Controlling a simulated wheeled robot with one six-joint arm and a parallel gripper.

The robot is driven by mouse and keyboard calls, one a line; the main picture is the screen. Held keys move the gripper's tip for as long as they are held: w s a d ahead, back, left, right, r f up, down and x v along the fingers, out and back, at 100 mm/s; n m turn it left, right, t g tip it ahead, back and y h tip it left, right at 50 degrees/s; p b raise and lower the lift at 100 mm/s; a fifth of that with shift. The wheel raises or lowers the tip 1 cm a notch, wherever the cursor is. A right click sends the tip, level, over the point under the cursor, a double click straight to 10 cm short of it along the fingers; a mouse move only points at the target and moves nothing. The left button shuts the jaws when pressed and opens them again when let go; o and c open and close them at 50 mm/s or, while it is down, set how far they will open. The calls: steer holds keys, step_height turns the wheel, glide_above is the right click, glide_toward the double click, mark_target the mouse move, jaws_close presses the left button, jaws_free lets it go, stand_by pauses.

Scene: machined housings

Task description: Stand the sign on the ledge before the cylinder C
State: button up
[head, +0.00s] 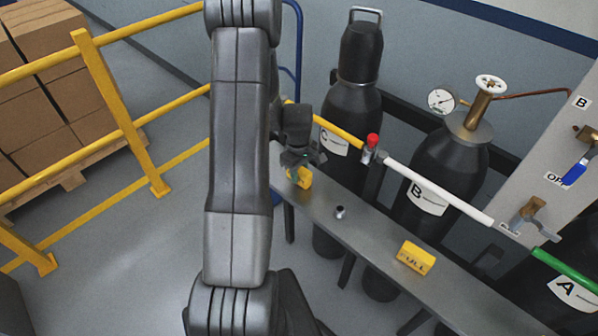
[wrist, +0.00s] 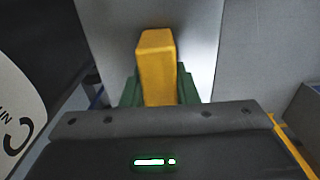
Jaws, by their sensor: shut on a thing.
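A yellow sign (head: 301,178) is in my gripper (head: 295,168) at the left end of the grey ledge (head: 335,196), in front of the black cylinder C (head: 349,165). In the wrist view the sign (wrist: 157,58) stands between the green fingers (wrist: 158,92), which are shut on it. The ledge is behind it there, and cylinder C's white label (wrist: 14,110) is at the left. My arm hides part of the gripper in the head view. I cannot tell if the sign touches the ledge.
A second yellow sign reading FULL (head: 417,257) is on the ledge before cylinder B (head: 440,165). A small metal fitting (head: 340,212) lies between the signs. A pipe with a red-capped valve (head: 371,145) crosses above the ledge. Yellow railings (head: 118,110) stand at left.

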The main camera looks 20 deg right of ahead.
steer(key=shift+f, duration=0.2)
steer(key=o, duration=1)
step_height(320, 180, up, 12)
steer(key=shift+r+b, duration=0.2)
steer(key=shift+b, duration=0.5)
